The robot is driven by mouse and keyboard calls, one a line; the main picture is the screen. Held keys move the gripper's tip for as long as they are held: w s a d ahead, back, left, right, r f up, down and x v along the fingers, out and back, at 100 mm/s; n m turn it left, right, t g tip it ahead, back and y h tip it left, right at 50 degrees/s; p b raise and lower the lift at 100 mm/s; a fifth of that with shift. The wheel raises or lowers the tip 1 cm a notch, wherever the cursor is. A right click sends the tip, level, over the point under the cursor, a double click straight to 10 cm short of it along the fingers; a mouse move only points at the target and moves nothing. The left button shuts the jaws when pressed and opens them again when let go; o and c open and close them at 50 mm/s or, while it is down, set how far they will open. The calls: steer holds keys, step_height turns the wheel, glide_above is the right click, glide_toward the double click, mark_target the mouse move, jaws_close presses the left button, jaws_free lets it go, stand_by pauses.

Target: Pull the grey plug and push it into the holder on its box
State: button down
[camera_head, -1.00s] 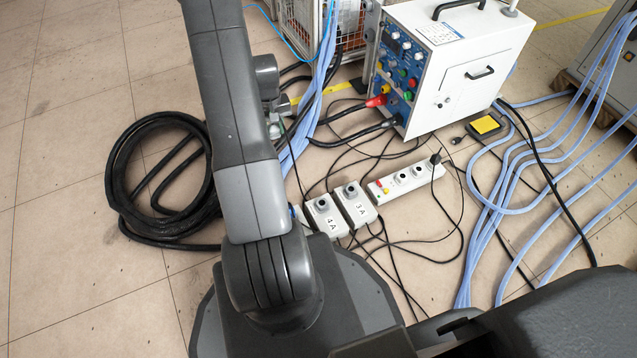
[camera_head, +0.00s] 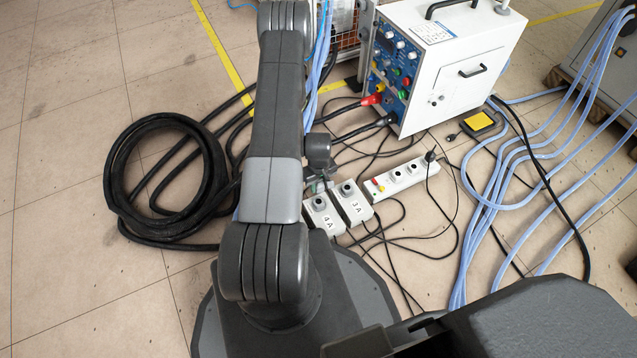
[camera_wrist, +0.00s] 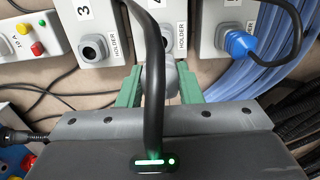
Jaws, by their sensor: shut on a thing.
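My gripper (camera_wrist: 158,88) is shut on the grey plug (camera_wrist: 158,78) in the wrist view, one green finger on each side of it. A thick black cable (camera_wrist: 153,60) loops across in front and hides part of the plug. Beyond stand white boxes marked 3 (camera_wrist: 100,15) and 4 (camera_wrist: 190,52), each with a "HOLDER" label and a round grey fitting. The plug is in front of box 4's lower edge; I cannot tell whether it touches. In the head view the boxes marked 3A (camera_head: 357,210) and 4A (camera_head: 327,222) stand side by side, and the plug is not clear.
A box with a blue plug (camera_wrist: 240,45) is at the upper right of the wrist view. A white power strip (camera_head: 405,177) lies right of the boxes. Thin cables cross the floor.

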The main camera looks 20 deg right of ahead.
steer(key=shift+f+b, duration=1.25)
steer(key=shift+f, duration=1.6)
steer(key=shift+f+b, duration=0.8)
steer(key=shift+f, duration=0.05)
steer(key=shift+b, duration=0.75)
steer(key=shift+f+b, duration=0.5)
steer(key=shift+f, duration=0.1)
steer(key=c, duration=0.9)
jaws_free()
steer(key=shift+r, duration=0.1)
step_height(320, 180, up, 14)
steer(key=p, duration=0.5)
steer(key=shift+f, duration=0.2)
